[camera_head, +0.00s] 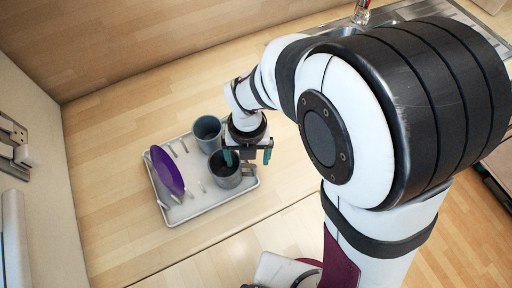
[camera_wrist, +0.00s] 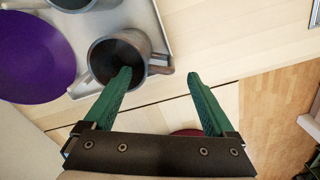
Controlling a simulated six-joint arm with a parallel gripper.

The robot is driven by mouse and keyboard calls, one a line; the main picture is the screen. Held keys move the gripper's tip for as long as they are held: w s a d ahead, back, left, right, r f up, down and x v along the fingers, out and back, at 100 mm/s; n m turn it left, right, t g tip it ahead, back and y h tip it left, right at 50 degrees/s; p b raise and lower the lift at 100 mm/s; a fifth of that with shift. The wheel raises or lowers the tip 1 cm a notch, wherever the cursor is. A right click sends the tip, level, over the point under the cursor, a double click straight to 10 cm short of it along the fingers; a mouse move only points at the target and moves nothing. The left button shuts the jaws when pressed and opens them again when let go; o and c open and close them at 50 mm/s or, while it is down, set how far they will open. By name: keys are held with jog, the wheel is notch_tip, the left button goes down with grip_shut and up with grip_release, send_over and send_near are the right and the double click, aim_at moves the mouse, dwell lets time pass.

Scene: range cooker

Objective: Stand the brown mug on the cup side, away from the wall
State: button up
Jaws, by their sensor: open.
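The brown mug (camera_head: 231,181) looks grey-brown with a dark brown inside. It stands upright on the near right part of the white tray (camera_head: 190,216), its handle to the right. In the wrist view the mug (camera_wrist: 110,52) opens toward the camera. My gripper (camera_head: 248,157) is open and empty over the mug's handle side. In the wrist view (camera_wrist: 160,76) the left finger overlaps the mug's opening, the right finger is clear to its right, and the handle shows between them. I cannot tell whether a finger touches the mug.
A blue-grey mug (camera_head: 207,128) stands behind the brown mug on the tray. A purple plate (camera_head: 166,170) stands tilted in the tray's left part, near white pegs. A pale wall (camera_head: 38,150) is at left. The wooden counter right of the tray is clear.

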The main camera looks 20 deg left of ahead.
jog(key=shift+d+r+m, duration=0.25)
jog(key=shift+r+m, duration=0.15)
jog(key=s+d+r+m, duration=0.1)
jog(key=d+r+m, duration=0.35)
jog(key=m, duration=0.45)
jog(key=s+d+r+m, duration=0.1)
jog(key=d+r+m, duration=0.3)
jog(key=m, duration=0.5)
jog(key=s+d+r+m, duration=0.1)
jog(key=s+d+m, duration=0.3)
jog(key=m, duration=0.9)
jog(key=s+d+r+m+y, duration=0.1)
jog(key=s+d+m, duration=0.3)
jog(key=m, duration=0.9)
jog(key=shift+s+d+r+m+y, duration=0.3)
jog(key=shift+s+m, duration=0.1)
jog(key=shift+s, duration=0.2)
